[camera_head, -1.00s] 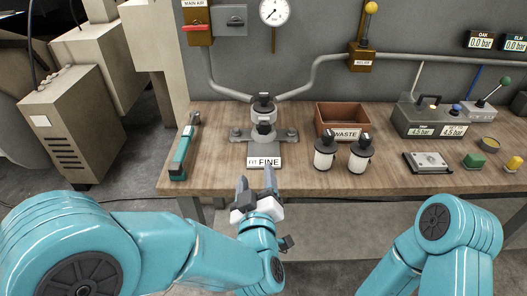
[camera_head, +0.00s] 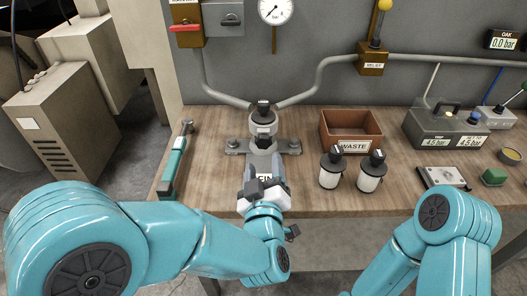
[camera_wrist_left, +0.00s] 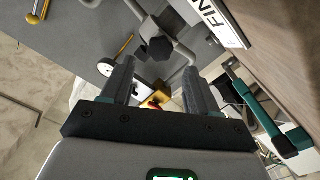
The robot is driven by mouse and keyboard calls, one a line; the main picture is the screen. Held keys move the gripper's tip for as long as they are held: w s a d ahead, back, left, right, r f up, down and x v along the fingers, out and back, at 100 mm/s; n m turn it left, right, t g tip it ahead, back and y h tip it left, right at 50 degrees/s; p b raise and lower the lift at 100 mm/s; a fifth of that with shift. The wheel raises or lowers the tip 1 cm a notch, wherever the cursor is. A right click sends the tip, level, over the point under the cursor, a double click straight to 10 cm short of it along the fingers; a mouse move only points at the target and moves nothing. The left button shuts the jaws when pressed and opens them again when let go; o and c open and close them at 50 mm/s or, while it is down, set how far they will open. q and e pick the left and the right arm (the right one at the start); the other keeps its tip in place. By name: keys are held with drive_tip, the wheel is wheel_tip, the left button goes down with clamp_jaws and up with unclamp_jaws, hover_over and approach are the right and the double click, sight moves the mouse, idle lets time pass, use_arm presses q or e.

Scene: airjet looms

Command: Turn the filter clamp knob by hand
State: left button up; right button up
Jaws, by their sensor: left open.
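The filter unit (camera_head: 263,125) is a grey cylinder with a black top, clamped in a grey bracket on the bench. In the left wrist view, a black faceted knob (camera_wrist_left: 158,48) lies just beyond and between the fingertips of my open left gripper (camera_wrist_left: 159,66). The gripper looks empty; I cannot tell whether it touches the knob. The FINE label (camera_wrist_left: 214,18) is partly covered in the head view. My right gripper is out of view.
A green-handled tool (camera_head: 174,165) lies left of the filter. The brown WASTE box (camera_head: 352,147) and two white canisters (camera_head: 330,170) with black tops stand to the right. Grey pipes (camera_head: 316,83) rise behind the filter. The bench's front edge is near my arm.

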sight(263, 145)
use_arm(q)
drive_tip(key=w+p, duration=0.2)
drive_tip(key=w, duration=0.4)
drive_tip(key=shift+r+p, duration=0.2)
drive_tip(key=shift+p, duration=0.2)
drive_tip(key=shift+f, duration=0.15)
drive_tip(key=shift+w+f+b, duration=0.1)
drive_tip(key=shift+w+b, duration=0.05)
drive_tip(key=shift+b, duration=0.5)
drive_tip(key=c, duration=0.8)
drive_tip(key=shift+o, duration=0.2)
